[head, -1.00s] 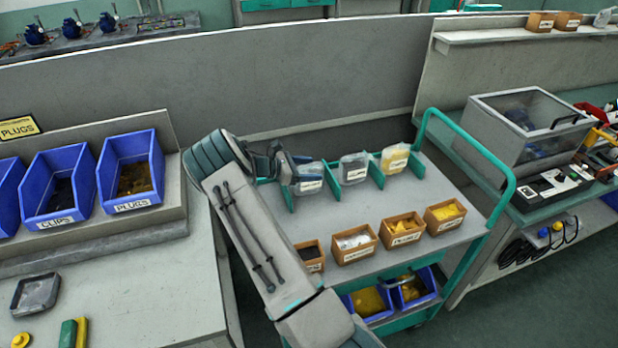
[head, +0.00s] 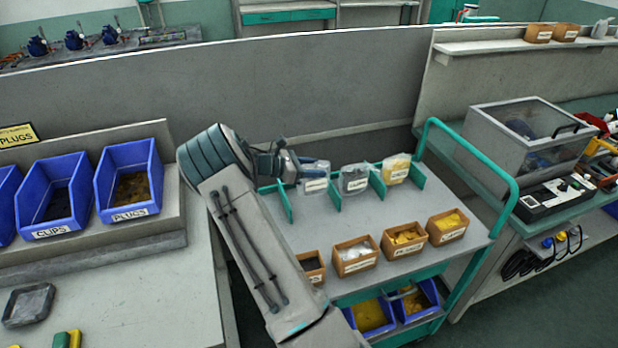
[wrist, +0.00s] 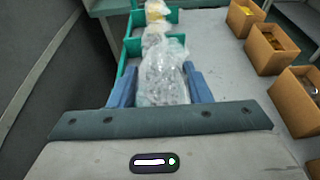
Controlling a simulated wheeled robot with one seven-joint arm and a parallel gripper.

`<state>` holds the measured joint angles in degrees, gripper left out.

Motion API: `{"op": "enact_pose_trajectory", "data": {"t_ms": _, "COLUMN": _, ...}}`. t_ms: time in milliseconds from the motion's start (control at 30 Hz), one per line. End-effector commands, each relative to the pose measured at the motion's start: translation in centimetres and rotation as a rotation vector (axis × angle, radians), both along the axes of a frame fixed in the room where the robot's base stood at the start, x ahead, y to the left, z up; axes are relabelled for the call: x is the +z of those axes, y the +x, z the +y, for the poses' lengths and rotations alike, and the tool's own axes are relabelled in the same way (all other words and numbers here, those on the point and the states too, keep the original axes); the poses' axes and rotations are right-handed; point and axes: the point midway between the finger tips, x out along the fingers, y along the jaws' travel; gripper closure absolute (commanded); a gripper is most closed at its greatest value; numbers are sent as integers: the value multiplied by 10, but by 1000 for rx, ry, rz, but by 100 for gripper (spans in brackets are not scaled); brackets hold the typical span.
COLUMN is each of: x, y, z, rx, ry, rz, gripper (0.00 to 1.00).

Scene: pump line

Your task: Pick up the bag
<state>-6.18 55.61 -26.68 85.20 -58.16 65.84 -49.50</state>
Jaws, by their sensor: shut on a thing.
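The bag (head: 314,178) is clear plastic with a white label, at the left end of a row of bags on the cart's back edge. My gripper (head: 297,170) reaches it from the left and is shut on it. In the wrist view, the blue fingers of my gripper (wrist: 160,92) press the two sides of the crinkled clear bag (wrist: 162,70). The bag appears raised slightly above the cart top; its underside is hidden.
Two more bags, one grey (head: 354,180) and one yellow (head: 396,168), stand between green dividers (head: 376,182). Several small brown boxes (head: 404,240) line the cart's front. The cart top (head: 335,215) between is clear. A green handle (head: 490,165) rises at right.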

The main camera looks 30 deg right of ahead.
Motion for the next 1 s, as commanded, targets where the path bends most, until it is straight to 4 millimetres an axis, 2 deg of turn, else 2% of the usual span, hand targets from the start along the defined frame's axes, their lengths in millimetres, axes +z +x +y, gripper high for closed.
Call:
{"op": "enact_pose_trajectory", "data": {"t_ms": 100, "x": 13, "y": -22, "z": -10, "rx": -2, "ry": 0, "rz": -2, "gripper": 78}}
{"op": "enact_pose_trajectory", "data": {"t_ms": 300, "x": 34, "y": -54, "z": -24, "rx": -3, "ry": 0, "rz": -3, "gripper": 78}}
{"op": "enact_pose_trajectory", "data": {"t_ms": 500, "x": 50, "y": -77, "z": -34, "rx": -1, "ry": -1, "rz": -3, "gripper": 78}}
{"op": "enact_pose_trajectory", "data": {"t_ms": 700, "x": 58, "y": -88, "z": -39, "rx": 0, "ry": 0, "rz": -2, "gripper": 78}}
{"op": "enact_pose_trajectory", "data": {"t_ms": 1000, "x": 59, "y": -90, "z": -40, "rx": 0, "ry": 0, "rz": -1, "gripper": 78}}
